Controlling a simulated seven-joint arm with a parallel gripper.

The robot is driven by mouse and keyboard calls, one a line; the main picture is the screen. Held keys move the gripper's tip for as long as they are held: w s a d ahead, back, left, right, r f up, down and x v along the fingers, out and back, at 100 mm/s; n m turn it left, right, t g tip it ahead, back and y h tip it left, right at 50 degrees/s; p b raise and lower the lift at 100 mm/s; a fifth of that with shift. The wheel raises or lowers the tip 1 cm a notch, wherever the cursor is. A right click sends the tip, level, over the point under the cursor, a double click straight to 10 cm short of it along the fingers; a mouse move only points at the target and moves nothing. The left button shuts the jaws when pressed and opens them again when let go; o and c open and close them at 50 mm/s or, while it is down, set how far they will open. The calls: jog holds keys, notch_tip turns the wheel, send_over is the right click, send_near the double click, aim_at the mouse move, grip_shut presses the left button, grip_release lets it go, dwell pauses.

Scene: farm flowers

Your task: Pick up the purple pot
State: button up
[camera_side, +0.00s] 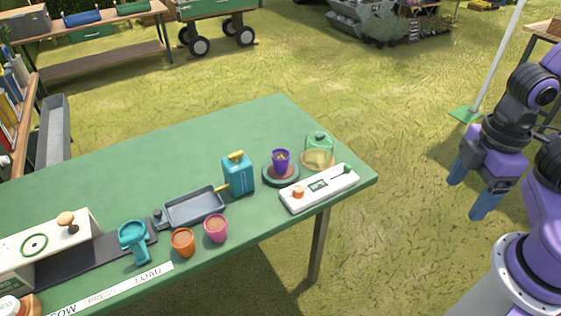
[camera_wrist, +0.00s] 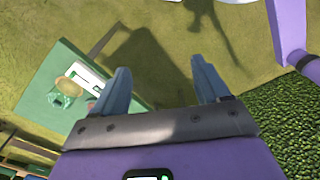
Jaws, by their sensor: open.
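My gripper (camera_side: 467,196) is open and empty, off the table's right end and well apart from the pot. In the wrist view my gripper (camera_wrist: 163,82) shows its two blue fingers spread over grass. I cannot make out the purple pot in the wrist view.
Close around the pot are a glass dome (camera_side: 319,146), a white panel (camera_side: 320,189) and a teal can (camera_side: 238,174). A grey tray (camera_side: 194,207), an orange pot (camera_side: 183,242) and a pink pot (camera_side: 216,229) stand further left. The table's back (camera_side: 200,140) is clear.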

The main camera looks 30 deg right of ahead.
jog(key=w+a+f+n+t+h, duration=0.2)
jog(key=w+a+n+h, duration=0.15)
jog(key=w, duration=0.45)
jog(key=w+a+f+n+t+h, duration=0.1)
jog(key=w+a+f+n+h, duration=0.15)
jog(key=w+a, duration=0.45)
jog(key=w+a+f+n+t+h, duration=0.2)
jog(key=w+f+h, duration=0.15)
jog(key=w, duration=0.65)
jog(key=n+t+h, duration=0.3)
jog(key=n+t, duration=0.5)
jog(key=n, duration=0.1)
send_near(281, 150)
jog(key=x, duration=1)
jog(key=c, duration=0.9)
